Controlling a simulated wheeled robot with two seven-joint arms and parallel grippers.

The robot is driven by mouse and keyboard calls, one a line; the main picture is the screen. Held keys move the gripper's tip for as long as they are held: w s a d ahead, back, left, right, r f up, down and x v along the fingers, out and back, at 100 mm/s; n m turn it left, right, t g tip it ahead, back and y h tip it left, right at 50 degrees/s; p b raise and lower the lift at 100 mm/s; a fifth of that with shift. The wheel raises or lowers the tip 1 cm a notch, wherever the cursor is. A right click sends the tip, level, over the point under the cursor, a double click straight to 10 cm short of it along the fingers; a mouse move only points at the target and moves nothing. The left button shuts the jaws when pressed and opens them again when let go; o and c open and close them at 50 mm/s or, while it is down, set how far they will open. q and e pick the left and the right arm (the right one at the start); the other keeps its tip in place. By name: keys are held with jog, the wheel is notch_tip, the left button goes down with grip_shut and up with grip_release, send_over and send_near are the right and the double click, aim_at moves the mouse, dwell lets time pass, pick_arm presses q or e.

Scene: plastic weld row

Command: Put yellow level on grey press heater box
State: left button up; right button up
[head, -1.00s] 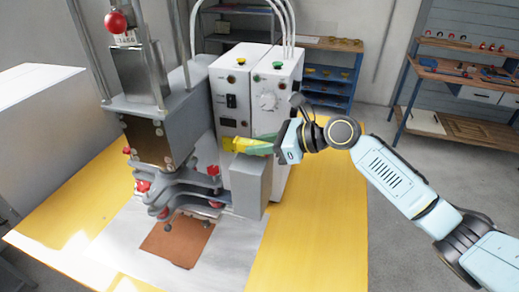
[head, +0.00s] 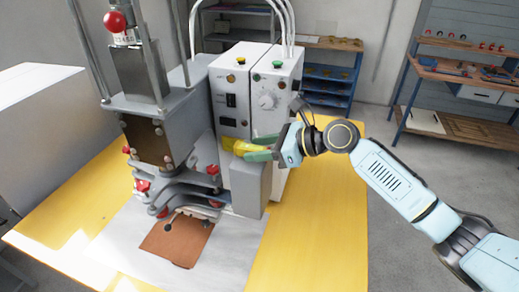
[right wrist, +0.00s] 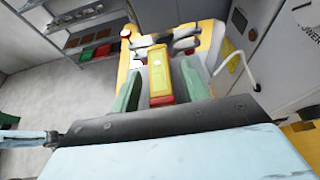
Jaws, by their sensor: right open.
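The yellow level (head: 238,146) lies on top of the grey press heater box (head: 247,188), beside the press. My right gripper (head: 252,147) is open, with its green fingers on either side of the level. In the right wrist view the level (right wrist: 160,75) lies lengthwise between the two spread fingers (right wrist: 160,68), with a gap visible on each side. The fingers hide part of the level and the box top in the head view. My left gripper is not in view.
The grey press (head: 165,130) with red knobs stands just left of the box. A white control cabinet (head: 268,88) stands close behind it.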

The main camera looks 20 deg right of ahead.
jog(key=v, duration=1.2)
jog(key=shift+b, duration=0.4)
